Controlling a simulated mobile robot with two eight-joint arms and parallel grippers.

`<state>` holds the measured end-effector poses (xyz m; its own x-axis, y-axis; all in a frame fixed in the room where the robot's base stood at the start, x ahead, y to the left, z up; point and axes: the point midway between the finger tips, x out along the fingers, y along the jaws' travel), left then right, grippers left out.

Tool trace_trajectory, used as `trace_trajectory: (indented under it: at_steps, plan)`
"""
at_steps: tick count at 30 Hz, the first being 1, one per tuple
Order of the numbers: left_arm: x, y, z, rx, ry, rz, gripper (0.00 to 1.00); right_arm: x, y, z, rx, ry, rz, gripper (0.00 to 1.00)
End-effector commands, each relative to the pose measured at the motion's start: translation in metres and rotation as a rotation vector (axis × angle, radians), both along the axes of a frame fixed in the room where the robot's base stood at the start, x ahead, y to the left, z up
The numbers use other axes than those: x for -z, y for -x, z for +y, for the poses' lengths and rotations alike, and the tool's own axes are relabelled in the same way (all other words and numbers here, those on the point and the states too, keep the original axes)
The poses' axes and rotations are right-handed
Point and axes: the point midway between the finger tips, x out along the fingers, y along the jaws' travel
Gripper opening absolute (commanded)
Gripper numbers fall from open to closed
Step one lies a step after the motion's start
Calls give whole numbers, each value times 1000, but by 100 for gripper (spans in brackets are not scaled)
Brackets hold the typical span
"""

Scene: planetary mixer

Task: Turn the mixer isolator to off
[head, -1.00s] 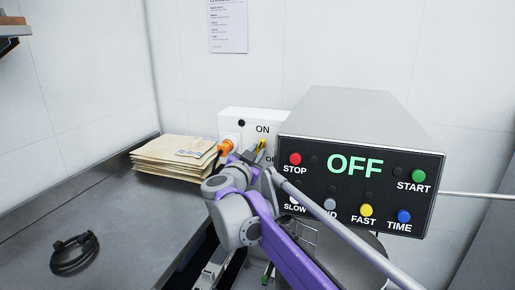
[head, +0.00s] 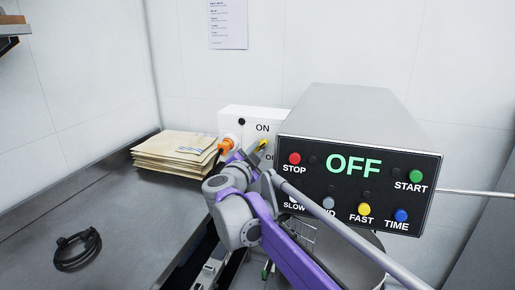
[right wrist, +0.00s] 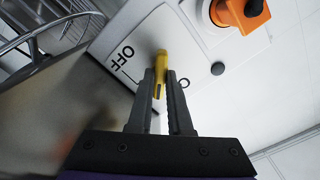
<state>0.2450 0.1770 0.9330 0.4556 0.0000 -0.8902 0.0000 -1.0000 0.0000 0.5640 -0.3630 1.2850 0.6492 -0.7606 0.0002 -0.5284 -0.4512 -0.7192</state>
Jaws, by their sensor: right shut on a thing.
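The isolator is a white box (head: 231,121) on the back wall, with ON and part of OFF printed on its face. Its yellow handle (head: 262,145) shows at the tip of my right gripper (head: 257,151), partly hidden by it. In the right wrist view, the gripper (right wrist: 161,82) is shut on the yellow handle (right wrist: 161,59), one dark finger on each side. The OFF mark (right wrist: 122,58) is left of the handle there. The mixer's control panel (head: 320,190) reads OFF in green. My left gripper is not in view.
An orange plug (head: 225,147) sits in the box left of the handle. A stack of envelopes (head: 172,150) and a coiled black cable (head: 78,249) lie on the steel worktop (head: 120,220). The mixer housing (head: 350,108) stands close right of my right arm.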

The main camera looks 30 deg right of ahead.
Motion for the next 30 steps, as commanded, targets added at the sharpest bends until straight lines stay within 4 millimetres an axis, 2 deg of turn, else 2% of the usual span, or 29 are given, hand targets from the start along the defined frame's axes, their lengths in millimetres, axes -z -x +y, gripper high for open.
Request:
trace_trajectory:
  at_steps: [15,26,30]
  plan:
    - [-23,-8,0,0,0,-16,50,-1,0,0,0,-249,-291,0]
    - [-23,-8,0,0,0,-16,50,0,0,0,0,-262,-307,0]
    - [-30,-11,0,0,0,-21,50,-2,0,0,-1,-311,-366,0]
